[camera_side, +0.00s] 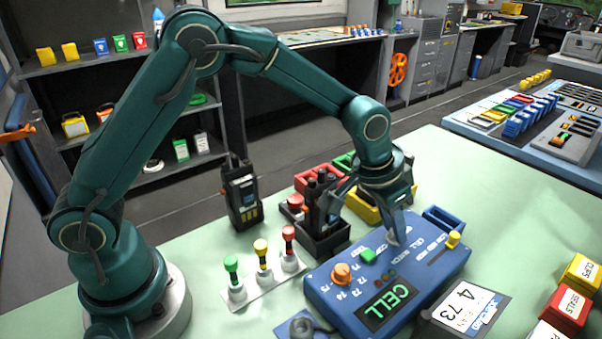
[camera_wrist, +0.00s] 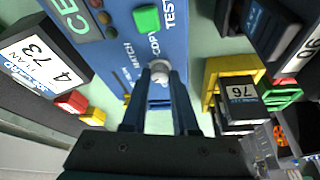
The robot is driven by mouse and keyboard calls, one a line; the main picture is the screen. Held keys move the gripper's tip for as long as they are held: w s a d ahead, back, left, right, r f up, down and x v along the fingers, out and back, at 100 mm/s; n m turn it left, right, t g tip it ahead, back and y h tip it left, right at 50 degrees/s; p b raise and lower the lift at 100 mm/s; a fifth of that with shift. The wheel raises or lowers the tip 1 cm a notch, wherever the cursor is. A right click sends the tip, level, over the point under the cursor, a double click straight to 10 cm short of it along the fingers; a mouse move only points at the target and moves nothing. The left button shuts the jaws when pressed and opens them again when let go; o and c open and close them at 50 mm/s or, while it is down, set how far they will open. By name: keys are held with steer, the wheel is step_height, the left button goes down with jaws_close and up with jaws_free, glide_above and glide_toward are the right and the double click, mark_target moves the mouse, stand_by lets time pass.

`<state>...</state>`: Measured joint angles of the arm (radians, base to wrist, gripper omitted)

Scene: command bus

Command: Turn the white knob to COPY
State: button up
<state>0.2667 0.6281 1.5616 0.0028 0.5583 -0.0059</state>
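The white knob (camera_wrist: 159,71) sits on the blue control box (camera_wrist: 178,30). In the wrist view the COPY label is just above it, the MATCH label to its upper left, and a third label lower left. My gripper (camera_wrist: 161,74) points at the box with its fingers apart, one on each side of the knob. I cannot tell whether they touch it. In the side view my gripper (camera_side: 394,238) is low over the box (camera_side: 335,300), and its fingers mostly hide the knob. Which label the knob points to is not clear.
The box also carries an orange knob (camera_side: 341,274), a green button (camera_side: 368,256), a yellow slider (camera_side: 453,239) and a lit CELL display (camera_side: 389,303). Black radios in a holder (camera_side: 318,238) stand close behind. A grey 473 unit (camera_side: 465,312) sits in front.

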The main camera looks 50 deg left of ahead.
jaws_close()
steer(key=m, duration=0.2)
steer(key=m+h, duration=0.1)
steer(key=shift+w+a+m+g, duration=0.1)
steer(key=shift+a+m+g, duration=0.1)
steer(key=shift+m+g, duration=0.2)
steer(key=m+h, duration=0.1)
steer(key=m, duration=0.1)
steer(key=m+g, duration=0.1)
steer(key=m, duration=0.2)
steer(key=shift+w+a+m+h, duration=0.2)
steer(key=shift+m+h, duration=0.1)
steer(key=shift+h, duration=0.1)
steer(key=m, duration=0.1)
steer(key=m+g, duration=0.1)
steer(key=m, duration=0.1)
steer(key=m+g, duration=0.1)
steer(key=shift+w+m, duration=0.25)
steer(key=shift+m, duration=0.05)
steer(key=shift+m+g, duration=0.5)
steer(key=shift+m, duration=0.7)
steer(key=shift+m+g, duration=0.4)
steer(key=shift+m, duration=0.5)
